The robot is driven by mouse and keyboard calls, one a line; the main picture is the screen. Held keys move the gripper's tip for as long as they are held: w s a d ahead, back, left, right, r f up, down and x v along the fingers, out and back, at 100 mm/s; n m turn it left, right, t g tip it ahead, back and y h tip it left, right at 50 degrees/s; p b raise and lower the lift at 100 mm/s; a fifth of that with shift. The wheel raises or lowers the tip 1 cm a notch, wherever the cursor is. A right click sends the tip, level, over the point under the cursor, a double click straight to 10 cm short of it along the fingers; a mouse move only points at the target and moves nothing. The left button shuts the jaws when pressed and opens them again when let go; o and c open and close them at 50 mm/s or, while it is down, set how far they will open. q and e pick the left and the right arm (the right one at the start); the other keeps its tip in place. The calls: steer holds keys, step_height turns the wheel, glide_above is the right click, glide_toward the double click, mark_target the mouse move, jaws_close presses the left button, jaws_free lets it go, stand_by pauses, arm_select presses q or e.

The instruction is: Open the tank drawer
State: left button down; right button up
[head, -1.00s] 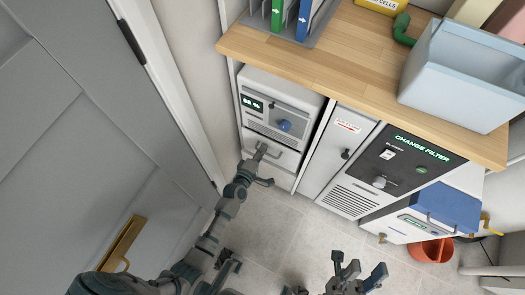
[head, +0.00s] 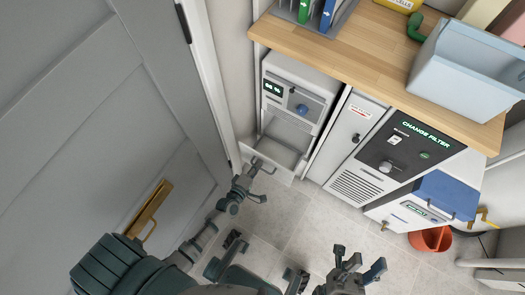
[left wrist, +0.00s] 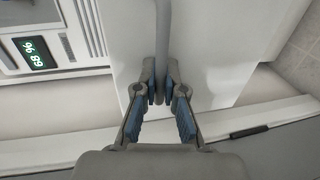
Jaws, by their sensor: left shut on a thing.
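The tank drawer (head: 268,164) is the low drawer of the white unit on the left, under a panel with a green display (head: 273,87) and a blue knob (head: 302,109). It stands pulled out, with its inside showing from above. My left gripper (head: 258,166) is shut on the drawer handle at the drawer's front. In the left wrist view the grey handle bar (left wrist: 162,45) runs between the fingers (left wrist: 160,92), against the white drawer front. My right gripper (head: 352,270) is at the bottom of the head view, away from the drawer, with its fingers apart.
A grey door (head: 80,120) with a brass handle stands close on the left. A wooden counter (head: 370,50) with a pale blue bin (head: 465,75) is above the units. A "CHANGE FILTER" panel (head: 400,150), blue-topped box and orange bucket (head: 430,240) are to the right. The floor ahead is clear.

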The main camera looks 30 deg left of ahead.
arm_select(q)
steer(key=shift+s+d+f, duration=0.1)
steer(key=shift+s+d, duration=0.15)
steer(key=shift+s, duration=0.4)
steer(key=shift+s+d+f, duration=0.1)
steer(key=shift+s+d, duration=0.15)
steer(key=shift+s, duration=0.35)
steer(key=shift+s+f, duration=0.2)
steer(key=shift+s, duration=0.1)
steer(key=c, duration=1.2)
jaws_free()
steer(key=shift+c, duration=0.2)
steer(key=shift+r, duration=0.25)
steer(key=shift+s+a, duration=0.1)
steer(key=v, duration=1.1)
steer(key=shift+s, duration=0.35)
steer(key=shift+r, duration=0.1)
